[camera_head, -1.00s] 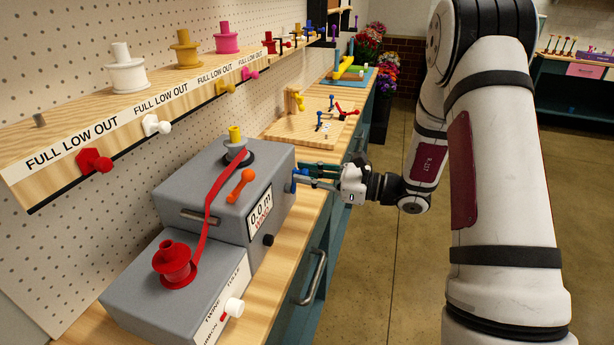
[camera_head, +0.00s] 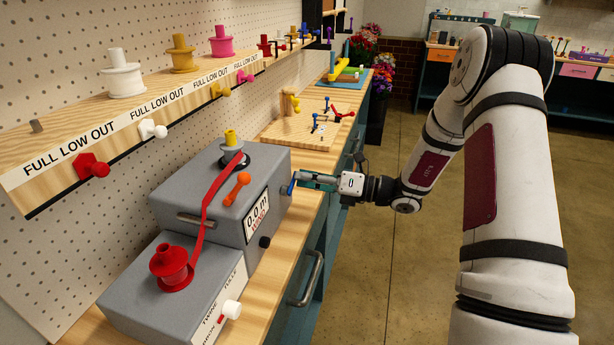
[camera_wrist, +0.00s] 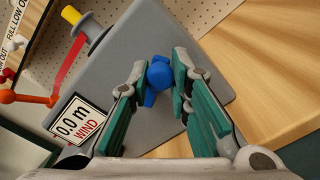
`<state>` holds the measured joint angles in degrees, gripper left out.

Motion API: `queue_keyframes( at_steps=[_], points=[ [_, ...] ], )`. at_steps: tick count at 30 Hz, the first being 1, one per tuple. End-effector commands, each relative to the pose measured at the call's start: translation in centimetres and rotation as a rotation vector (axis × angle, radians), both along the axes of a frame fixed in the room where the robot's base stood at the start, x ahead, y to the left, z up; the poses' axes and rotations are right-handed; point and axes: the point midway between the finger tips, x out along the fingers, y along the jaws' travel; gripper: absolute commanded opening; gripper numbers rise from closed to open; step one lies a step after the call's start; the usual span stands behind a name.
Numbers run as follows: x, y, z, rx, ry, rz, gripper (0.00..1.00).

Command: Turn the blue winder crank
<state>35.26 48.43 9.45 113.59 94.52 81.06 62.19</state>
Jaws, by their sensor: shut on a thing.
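The blue winder crank (camera_head: 291,187) sticks out of the right end face of the grey winder box (camera_head: 180,205). In the wrist view the blue crank (camera_wrist: 160,74) shows between my two green-padded fingers, its lower arm hanging down to the left. My gripper (camera_head: 297,177) reaches it from the right in the head view. In the wrist view my gripper (camera_wrist: 158,72) is shut on the crank near the fingertips. The display (camera_head: 257,214) reads 0.0 m above the word WIND. The fingertips partly hide the crank in the head view.
A red ribbon (camera_head: 208,205) runs from a red spool (camera_head: 170,265) on the front grey box to the yellow-topped spindle (camera_head: 232,140). A wooden board (camera_head: 300,130) with small handles lies behind. The floor at right is clear.

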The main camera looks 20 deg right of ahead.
Motion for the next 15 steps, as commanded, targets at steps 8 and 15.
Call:
queue_keyframes(
  at_steps=[8, 15],
  points=[
    [0.5, 0.0, -0.8, 0.158, 0.205, 0.003, 0.00],
    [0.6, 0.0, -1.8, 0.291, 0.387, 0.004, 0.00]
  ],
)
